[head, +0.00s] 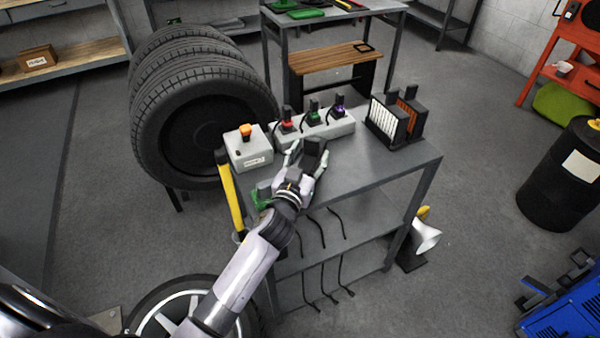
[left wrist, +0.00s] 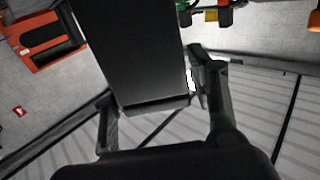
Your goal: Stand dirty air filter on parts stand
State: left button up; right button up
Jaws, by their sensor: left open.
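Two black-framed air filters stand upright side by side near the right end of the grey stand (head: 375,172). One filter (head: 384,123) shows white pleats; the other filter (head: 412,122) shows orange-brown pleats and looks like the dirty one. My left gripper (head: 308,160) is open above the front middle of the stand, left of the filters and apart from them. A dark block (head: 315,151) shows between its fingers; it also fills the middle of the left wrist view (left wrist: 135,55). I cannot tell what this block is. My right gripper is out of view.
A grey box with an orange button (head: 248,148) and a grey strip with red, green and purple connectors (head: 330,126) stand behind my left gripper. Large tyres (head: 195,100) are at the left. A black drum (head: 565,180) is at the right. Some stand top near the filters is bare.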

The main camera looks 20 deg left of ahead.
pick_arm(q)
jog(key=s+b, duration=0.1)
jog(key=s, duration=0.9)
jog(key=shift+s, duration=0.15)
